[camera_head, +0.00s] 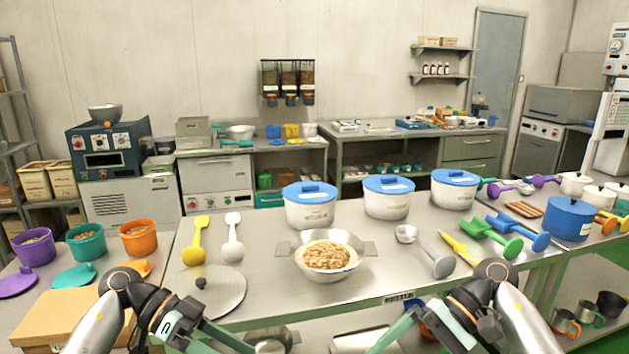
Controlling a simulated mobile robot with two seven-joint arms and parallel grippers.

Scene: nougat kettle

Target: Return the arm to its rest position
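My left arm (145,300) comes in from the lower left, bends, and its forearm runs down out of the bottom edge. My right arm (478,300) mirrors it from the lower right. Both grippers are below the picture, so I cannot see their fingers or whether they hold anything. A steel kettle (299,262) with two side handles stands on the bench between the arms, filled with light brown nut pieces (327,256). A round steel lid (226,291) with a dark knob lies flat to its left, partly behind my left arm.
The steel bench (385,275) holds three blue-lidded white pots (310,205), a yellow spatula (194,240), a white spoon (233,240), a metal ladle (430,252) and green and blue scoops (490,236). A cardboard box (62,318) and coloured tubs (87,242) stand left.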

